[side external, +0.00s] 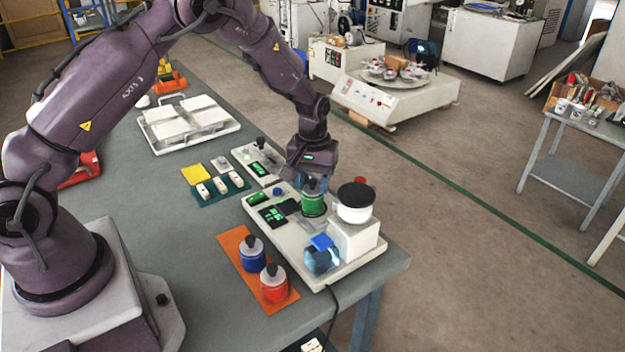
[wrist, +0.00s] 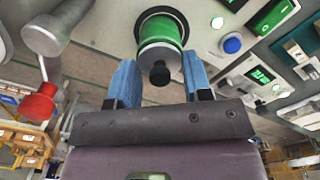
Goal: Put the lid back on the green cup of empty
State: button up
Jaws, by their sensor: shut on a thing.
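The green cup (side external: 313,205) stands upright on the white machine base. It shows at the top of the wrist view (wrist: 160,30). Its grey lid (wrist: 160,54) with a black knob (wrist: 160,75) lies against the cup's end in that view. In the side view the dark lid (side external: 313,186) is at the cup's top, and I cannot tell if it is fully seated. My gripper (side external: 313,180) points down right over the cup. The fingertips partly hide the lid in the side view.
A white block with a round black-topped part (side external: 356,205) stands close right of the cup. A blue cup (side external: 252,253) and a red cup (side external: 273,284), both lidded, stand on an orange mat (side external: 232,250). Small tiles on a teal mat (side external: 202,203) lie left.

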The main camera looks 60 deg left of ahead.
dwell(0.3)
jog(key=o, duration=1.4)
jog(key=shift+o, duration=0.2)
jog(key=shift+r, duration=3.5)
grip_shut()
jog(key=shift+f, duration=0.2)
jog(key=shift+f, duration=2.3)
